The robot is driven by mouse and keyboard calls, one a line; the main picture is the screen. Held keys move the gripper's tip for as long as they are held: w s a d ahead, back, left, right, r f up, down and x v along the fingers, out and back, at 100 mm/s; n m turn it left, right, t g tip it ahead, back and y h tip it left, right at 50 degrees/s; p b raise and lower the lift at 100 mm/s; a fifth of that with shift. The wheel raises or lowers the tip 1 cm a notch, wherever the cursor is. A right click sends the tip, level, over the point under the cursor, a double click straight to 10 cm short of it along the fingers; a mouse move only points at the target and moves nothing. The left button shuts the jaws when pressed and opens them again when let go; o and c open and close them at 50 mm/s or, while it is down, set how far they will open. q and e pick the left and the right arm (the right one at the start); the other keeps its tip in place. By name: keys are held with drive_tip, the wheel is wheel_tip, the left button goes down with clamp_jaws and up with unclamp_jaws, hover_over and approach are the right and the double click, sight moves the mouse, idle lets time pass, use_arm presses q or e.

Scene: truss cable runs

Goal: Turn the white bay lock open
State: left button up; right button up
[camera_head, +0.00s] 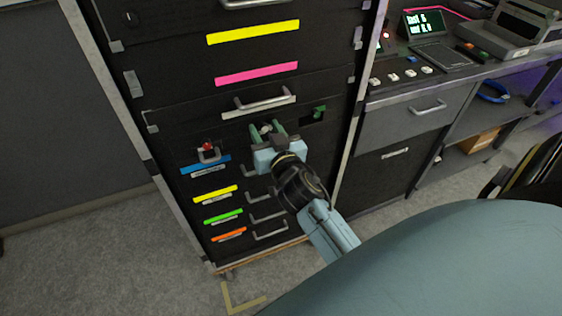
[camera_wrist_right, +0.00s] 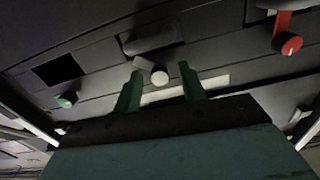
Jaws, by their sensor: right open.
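The white bay lock (camera_head: 266,128) is on the front of the dark drawer cabinet, below the white label strip. In the right wrist view it shows as a round white knob (camera_wrist_right: 160,78) with a short pale lever reaching up and left. My right gripper (camera_head: 267,129) is at the lock with its green fingers apart. In the wrist view the fingers (camera_wrist_right: 163,82) stand on either side of the knob, with a gap visible on both sides. I cannot tell how deep the fingertips reach. My left gripper is not in view.
A red lock (camera_head: 208,150) is left of the white one and a green lock (camera_head: 319,111) is right. Drawer handles (camera_head: 268,217) stick out below, beside coloured strips. A desk (camera_head: 432,105) with control panels stands at the right. Grey floor (camera_head: 100,250) is clear at the left.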

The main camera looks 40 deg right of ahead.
drive_tip(key=shift+m+b, duration=0.3)
drive_tip(key=shift+m, duration=0.8)
drive_tip(key=v, duration=1.4)
drive_tip(key=s+a+f+n+g+y, duration=0.1)
drive_tip(key=f+g, duration=0.1)
drive_tip(key=f, duration=0.7)
drive_tip(key=s+a+f+n+g+y, duration=0.1)
drive_tip(key=a+f+n+g, duration=0.1)
drive_tip(key=f, duration=0.8)
drive_tip(key=s+a+f+n+g+y+p, duration=0.1)
drive_tip(key=a+f+g+y, duration=0.1)
drive_tip(key=f, duration=0.7)
drive_tip(key=shift+s+f+n+g, duration=0.2)
drive_tip(key=shift+s+n+g, duration=0.15)
drive_tip(key=shift+g, duration=0.15)
